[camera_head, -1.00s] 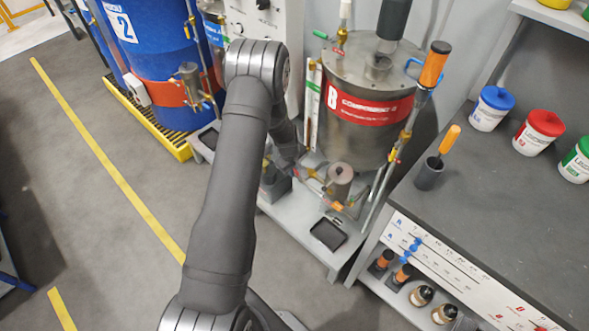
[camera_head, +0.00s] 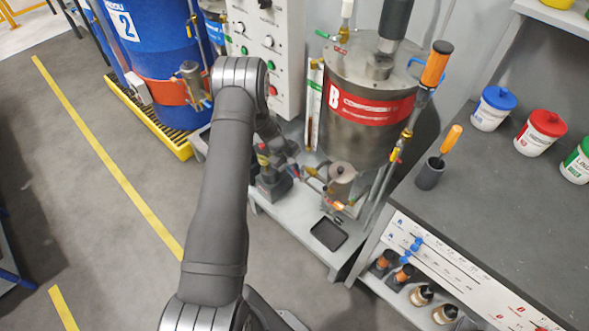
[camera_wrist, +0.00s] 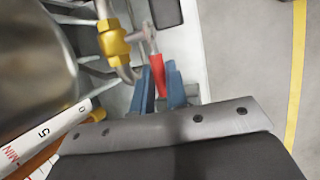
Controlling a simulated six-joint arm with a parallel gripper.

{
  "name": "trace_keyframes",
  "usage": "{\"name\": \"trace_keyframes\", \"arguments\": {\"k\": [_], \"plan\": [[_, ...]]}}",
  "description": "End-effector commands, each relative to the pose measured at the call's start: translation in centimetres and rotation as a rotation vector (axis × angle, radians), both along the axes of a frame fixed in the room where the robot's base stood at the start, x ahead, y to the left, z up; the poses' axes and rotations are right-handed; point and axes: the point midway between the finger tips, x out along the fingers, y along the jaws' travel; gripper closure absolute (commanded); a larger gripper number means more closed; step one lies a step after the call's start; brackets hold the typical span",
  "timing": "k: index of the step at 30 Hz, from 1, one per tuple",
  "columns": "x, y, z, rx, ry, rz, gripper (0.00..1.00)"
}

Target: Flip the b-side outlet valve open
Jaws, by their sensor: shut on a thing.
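The steel B tank (camera_head: 365,110) with a red label stands on a low grey platform in the head view. Small fittings and a brass valve sit low at its front. In the wrist view the brass valve body (camera_wrist: 114,42) is beside the tank wall (camera_wrist: 35,65). Its red lever (camera_wrist: 157,70) points down the picture, between the two blue fingertips. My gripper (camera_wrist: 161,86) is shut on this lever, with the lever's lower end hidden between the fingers. In the head view my wrist is low, left of the tank, and the fingers are too small to make out.
A blue drum (camera_head: 150,50) on a yellow spill grate stands at the back left. A control cabinet (camera_head: 265,45) is behind my arm. A dark tray (camera_head: 328,233) lies on the platform. The workbench (camera_head: 500,215) with lidded tubs is at the right.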

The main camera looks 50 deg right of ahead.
Motion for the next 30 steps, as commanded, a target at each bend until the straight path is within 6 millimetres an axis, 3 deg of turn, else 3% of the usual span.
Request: {"name": "trace_keyframes", "arguments": {"k": [11, 12, 13, 22, 26, 30], "plan": [[0.0, 0.0, -0.1, 0.001, 0.018, -0.002, 1.0], [0.0, 0.0, -0.1, 0.001, 0.018, -0.002, 0.81], [0.0, 0.0, -0.1, 0.001, 0.018, -0.002, 0.77], [0.1, 0.0, 0.0, 0.0, 0.017, -0.001, 0.77], [0.6, 0.2, 1.1, -0.002, 0.015, 0.0, 0.77], [1.7, 0.6, 3.5, -0.004, 0.014, 0.001, 0.77]]}}
